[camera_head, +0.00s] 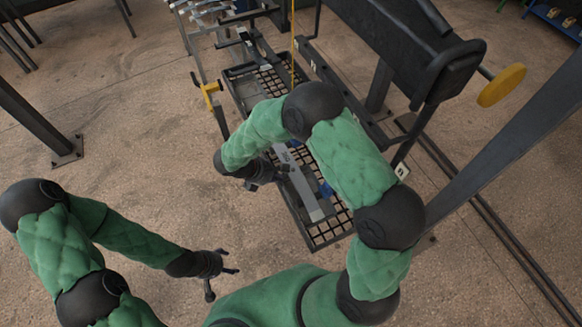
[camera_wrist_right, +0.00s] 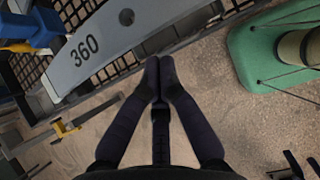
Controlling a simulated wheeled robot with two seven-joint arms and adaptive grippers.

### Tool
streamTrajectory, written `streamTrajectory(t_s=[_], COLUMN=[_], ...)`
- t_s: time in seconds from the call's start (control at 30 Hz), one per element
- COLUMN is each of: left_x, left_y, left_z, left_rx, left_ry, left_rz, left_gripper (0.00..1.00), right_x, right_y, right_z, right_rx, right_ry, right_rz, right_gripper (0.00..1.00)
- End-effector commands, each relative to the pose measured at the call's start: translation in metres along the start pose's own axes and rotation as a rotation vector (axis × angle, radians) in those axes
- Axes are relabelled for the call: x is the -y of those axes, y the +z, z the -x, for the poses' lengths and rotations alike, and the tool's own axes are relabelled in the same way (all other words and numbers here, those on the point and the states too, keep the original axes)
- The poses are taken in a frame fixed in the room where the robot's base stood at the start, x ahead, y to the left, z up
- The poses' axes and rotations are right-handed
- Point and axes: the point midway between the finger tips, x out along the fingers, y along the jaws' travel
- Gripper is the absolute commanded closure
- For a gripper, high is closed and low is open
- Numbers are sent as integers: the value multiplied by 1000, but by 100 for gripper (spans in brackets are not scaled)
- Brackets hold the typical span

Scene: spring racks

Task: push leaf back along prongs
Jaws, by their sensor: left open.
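The grey leaf (camera_head: 308,197) lies lengthwise over the dark rack (camera_head: 327,233) in the head view. In the right wrist view, the leaf (camera_wrist_right: 118,38) is a wide, slightly curved plate marked 360 with a round hole. My right gripper (camera_head: 280,174) is beside the leaf's left edge. In its wrist view, the right gripper's fingertips (camera_wrist_right: 159,64) meet with nothing seen between them, close to the leaf's edge; contact cannot be told. My left gripper (camera_head: 224,272) is open and empty, over the floor away from the rack. My right arm hides part of the rack.
A blue part (camera_wrist_right: 28,28) is next to the leaf. A yellow handle (camera_head: 210,90) sticks out left of the rack. A black machine with a yellow disc (camera_head: 501,85) stands at right. Grey posts (camera_head: 35,125) stand either side.

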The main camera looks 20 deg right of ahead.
Motion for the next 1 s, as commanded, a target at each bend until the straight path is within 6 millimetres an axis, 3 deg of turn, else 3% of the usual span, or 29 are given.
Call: streamTrajectory(t_s=[1.0], left_x=[1], left_y=[0], left_z=[-2], left_rx=[0], left_ry=[0], left_rz=[0], left_gripper=[33], right_x=[0], right_y=[23], right_z=[-16], right_rx=[1], right_ry=[0], right_rz=[0], right_gripper=[100])
